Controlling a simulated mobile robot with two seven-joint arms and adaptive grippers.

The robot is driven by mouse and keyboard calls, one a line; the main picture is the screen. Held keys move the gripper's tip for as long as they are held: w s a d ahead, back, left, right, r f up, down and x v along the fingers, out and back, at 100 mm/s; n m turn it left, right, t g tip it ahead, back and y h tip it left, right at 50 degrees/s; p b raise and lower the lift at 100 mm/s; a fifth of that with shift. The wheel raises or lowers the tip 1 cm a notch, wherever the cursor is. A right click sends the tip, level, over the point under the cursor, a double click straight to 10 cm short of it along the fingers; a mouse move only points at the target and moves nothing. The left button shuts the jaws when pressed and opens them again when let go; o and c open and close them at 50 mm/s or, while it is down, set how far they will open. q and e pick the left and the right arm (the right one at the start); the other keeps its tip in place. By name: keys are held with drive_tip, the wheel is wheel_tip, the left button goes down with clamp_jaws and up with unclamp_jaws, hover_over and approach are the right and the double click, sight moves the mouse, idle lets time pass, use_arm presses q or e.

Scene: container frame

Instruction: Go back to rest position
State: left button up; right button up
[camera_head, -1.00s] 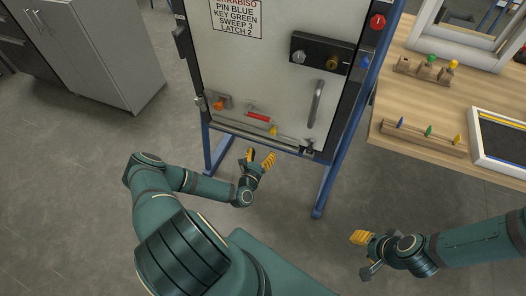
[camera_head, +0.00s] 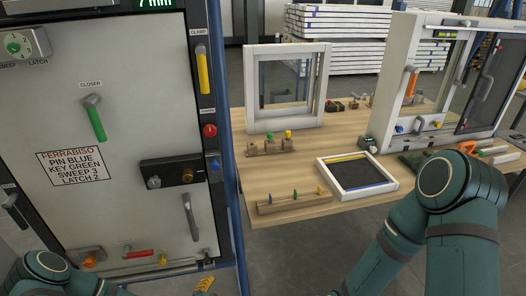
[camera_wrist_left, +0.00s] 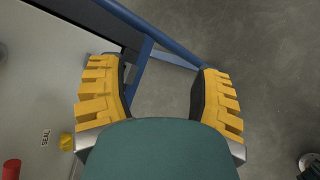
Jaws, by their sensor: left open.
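My left gripper (camera_head: 205,284) shows at the bottom edge of the head view, just below the white door panel (camera_head: 120,140); only its yellow fingertips are seen.
The panel carries a green closer handle (camera_head: 96,122), a grey pull handle (camera_head: 191,217) and a red handle (camera_head: 137,254). A blue post (camera_head: 230,150) borders it. A wooden table (camera_head: 300,213) holds a white window frame (camera_head: 252,90) and a tray (camera_head: 332,180).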

use_arm(q)
drive_tip(key=s+d+r+m+g, duration=0.3)
drive_tip(key=s+r+m+g, duration=0.1)
drive_tip(key=s+m, duration=0.3)
drive_tip(key=s+d+r+m+g+y, duration=0.1)
drive_tip(key=s+d+r+m+g, duration=0.2)
drive_tip(key=s+m, duration=0.4)
drive_tip(key=r+m+g, duration=0.1)
drive_tip(key=r+m, duration=0.1)
drive_tip(key=m, duration=0.3)
drive_tip(key=shift+g, duration=0.3)
